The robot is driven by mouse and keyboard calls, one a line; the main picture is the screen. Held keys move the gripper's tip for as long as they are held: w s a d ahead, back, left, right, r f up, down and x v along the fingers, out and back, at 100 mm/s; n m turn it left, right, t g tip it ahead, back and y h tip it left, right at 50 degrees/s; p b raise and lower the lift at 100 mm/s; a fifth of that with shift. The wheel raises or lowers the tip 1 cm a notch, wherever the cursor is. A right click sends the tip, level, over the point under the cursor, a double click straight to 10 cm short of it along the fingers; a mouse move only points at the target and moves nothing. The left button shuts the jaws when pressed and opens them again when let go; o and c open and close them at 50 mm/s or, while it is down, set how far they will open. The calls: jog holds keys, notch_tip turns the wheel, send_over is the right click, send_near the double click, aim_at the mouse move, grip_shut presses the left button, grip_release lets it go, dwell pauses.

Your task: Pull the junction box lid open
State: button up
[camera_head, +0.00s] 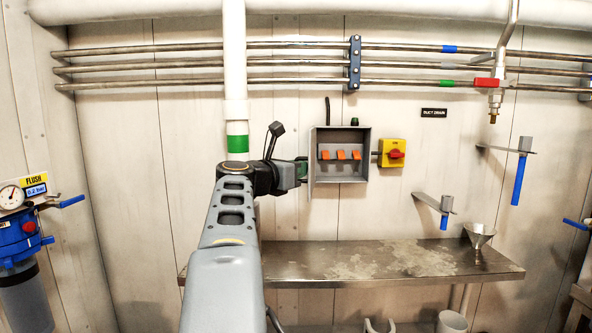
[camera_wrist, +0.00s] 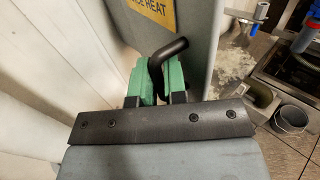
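The grey junction box (camera_head: 341,178) is on the back wall, with its inside and orange switches (camera_head: 340,155) in plain view. Its lid (camera_head: 311,165) stands swung out at the box's left side, nearly edge-on to the head camera. In the wrist view the grey lid (camera_wrist: 196,45) carries a yellow label (camera_wrist: 157,10) ending in "HEAT". A bent black handle (camera_wrist: 167,49) comes off the lid. My gripper (camera_wrist: 156,80) has its green fingers on both sides of the handle, closed on it. In the head view my gripper (camera_head: 299,168) is at the lid's left face.
A yellow box with a red rotary switch (camera_head: 391,153) is mounted right of the junction box. A white vertical pipe (camera_head: 235,70) runs beside my arm. A steel shelf (camera_head: 370,262) lies below, with a funnel (camera_head: 479,237) at its right end.

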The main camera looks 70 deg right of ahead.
jog(key=o, duration=0.4)
jog(key=shift+s+r, duration=0.1)
jog(key=shift+r, duration=0.25)
jog(key=v, duration=1.3)
jog(key=shift+w+a+f+b, duration=0.25)
jog(key=shift+a+b, duration=0.05)
